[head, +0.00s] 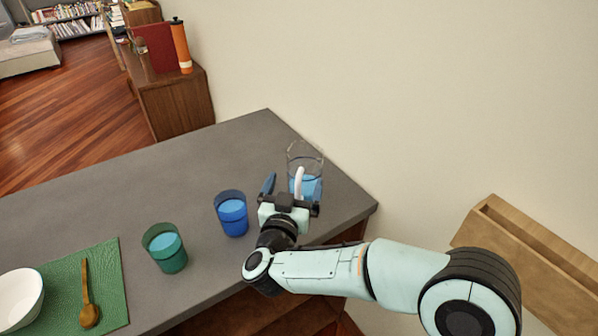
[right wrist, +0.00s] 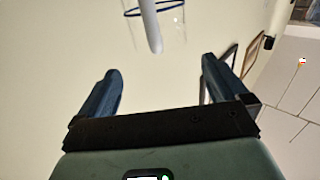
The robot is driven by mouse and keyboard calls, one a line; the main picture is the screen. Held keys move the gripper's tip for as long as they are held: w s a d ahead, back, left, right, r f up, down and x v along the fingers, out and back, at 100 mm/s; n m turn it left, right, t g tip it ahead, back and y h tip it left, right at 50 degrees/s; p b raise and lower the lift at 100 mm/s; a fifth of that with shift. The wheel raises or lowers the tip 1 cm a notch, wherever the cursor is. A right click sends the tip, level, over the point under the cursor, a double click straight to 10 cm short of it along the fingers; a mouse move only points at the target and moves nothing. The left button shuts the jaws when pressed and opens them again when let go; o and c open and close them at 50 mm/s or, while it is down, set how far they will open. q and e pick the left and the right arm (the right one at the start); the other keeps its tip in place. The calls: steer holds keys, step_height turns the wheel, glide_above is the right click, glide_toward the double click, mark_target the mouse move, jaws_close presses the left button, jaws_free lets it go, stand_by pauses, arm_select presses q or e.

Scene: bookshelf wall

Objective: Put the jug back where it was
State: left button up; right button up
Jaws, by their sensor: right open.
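The jug (head: 307,160) is clear glass with a pale handle and blue liquid low inside. It stands upright on the grey counter near its right end, by the wall. My right gripper (head: 291,190) is in front of the jug, on the handle side, and hides part of its lower body. In the right wrist view, the gripper (right wrist: 160,70) is open with nothing between its fingers. The handle (right wrist: 150,28) shows beyond the fingertips, apart from them, with part of the clear jug behind it. My left gripper is not in view.
On the grey counter (head: 150,190), a blue cup (head: 232,215) and a green cup (head: 165,250) stand left of my right gripper. A white bowl (head: 18,298) and wooden spoon (head: 87,290) lie on a green mat (head: 112,275). The back of the counter is clear.

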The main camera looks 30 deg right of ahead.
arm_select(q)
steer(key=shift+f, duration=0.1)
arm_select(e)
steer(key=v, duration=0.5)
stand_by(0.3)
